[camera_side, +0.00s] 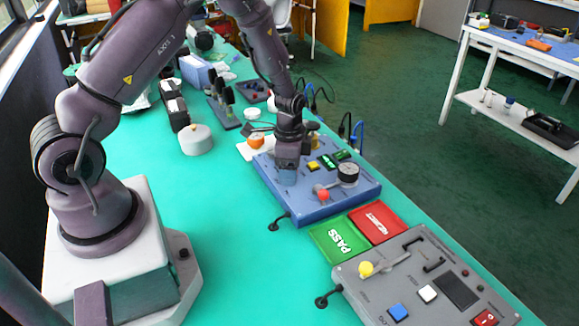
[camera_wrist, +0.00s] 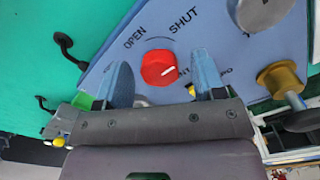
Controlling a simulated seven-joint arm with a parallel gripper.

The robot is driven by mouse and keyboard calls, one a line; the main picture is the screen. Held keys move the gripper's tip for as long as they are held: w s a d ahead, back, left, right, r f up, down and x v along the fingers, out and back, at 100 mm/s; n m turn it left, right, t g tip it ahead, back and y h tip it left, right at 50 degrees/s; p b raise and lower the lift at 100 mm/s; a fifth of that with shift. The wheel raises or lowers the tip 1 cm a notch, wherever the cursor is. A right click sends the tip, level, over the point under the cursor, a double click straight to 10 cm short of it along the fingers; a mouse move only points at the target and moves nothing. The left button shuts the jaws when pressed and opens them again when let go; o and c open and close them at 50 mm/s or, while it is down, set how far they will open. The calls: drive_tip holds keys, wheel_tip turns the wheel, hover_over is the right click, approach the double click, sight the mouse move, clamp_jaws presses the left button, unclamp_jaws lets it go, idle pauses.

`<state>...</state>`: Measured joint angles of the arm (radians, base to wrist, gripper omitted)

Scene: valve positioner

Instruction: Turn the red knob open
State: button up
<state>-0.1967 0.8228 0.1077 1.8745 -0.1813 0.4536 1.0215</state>
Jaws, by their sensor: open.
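The red knob (camera_wrist: 158,68) is in the middle of the wrist view, on a blue panel (camera_wrist: 220,58). My gripper (camera_wrist: 161,60) is open, with one blue finger to the left of the knob and one to the right. Gaps show between the fingers and the knob; I cannot tell how far above the panel the tips are. In the side view my gripper (camera_side: 286,170) is at the left part of the blue panel (camera_side: 330,205) and hides the knob.
Green PASS (camera_side: 338,238) and red REJECT (camera_side: 378,221) plates lie in front, then a grey control box (camera_side: 420,285).

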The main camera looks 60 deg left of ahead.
drive_tip(key=c, duration=0.9)
drive_tip(key=n, duration=0.4)
drive_tip(key=shift+n, duration=0.3)
drive_tip(key=n, duration=0.4)
drive_tip(key=shift+n, duration=0.3)
drive_tip(key=n, duration=0.4)
drive_tip(key=shift+r, duration=0.1)
drive_tip(key=shift+n, duration=2.4)
